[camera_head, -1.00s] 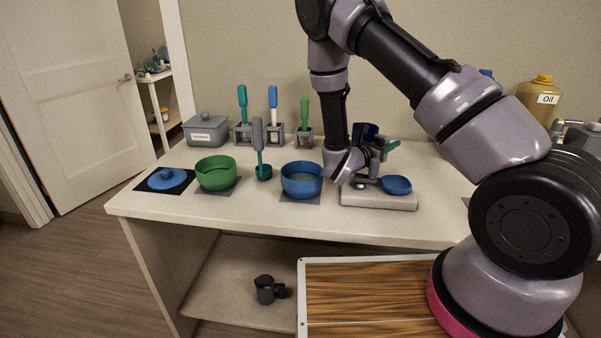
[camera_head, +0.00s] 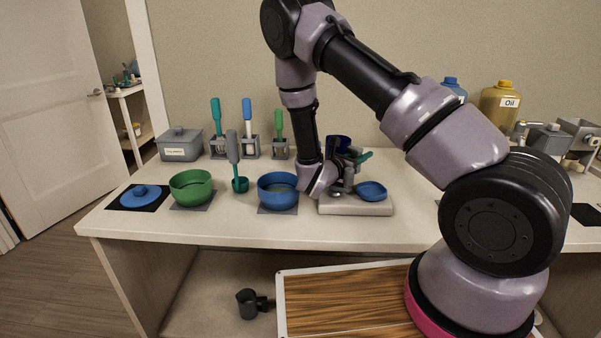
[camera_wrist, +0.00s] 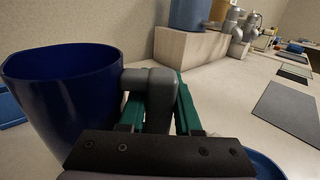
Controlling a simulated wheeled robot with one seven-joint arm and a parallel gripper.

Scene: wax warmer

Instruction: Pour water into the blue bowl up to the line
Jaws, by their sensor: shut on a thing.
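The blue bowl (camera_head: 278,193) stands upright on a dark mat on the counter, between the green bowl and a small scale. Its inside is partly visible, but I cannot make out the line or a water level. My gripper (camera_head: 356,160) is shut on the grey handle (camera_wrist: 152,95) of a dark blue jug (camera_head: 338,143). The jug fills the left of the wrist view (camera_wrist: 75,100). It is held roughly upright above the scale, right of and higher than the bowl. Its contents are hidden.
A scale (camera_head: 345,206) with a blue dish (camera_head: 371,190) lies below my gripper. A green bowl (camera_head: 190,188), a teal ladle (camera_head: 240,184) and a blue lid (camera_head: 139,196) are left of the blue bowl. Tool holders and a grey box (camera_head: 180,145) stand behind.

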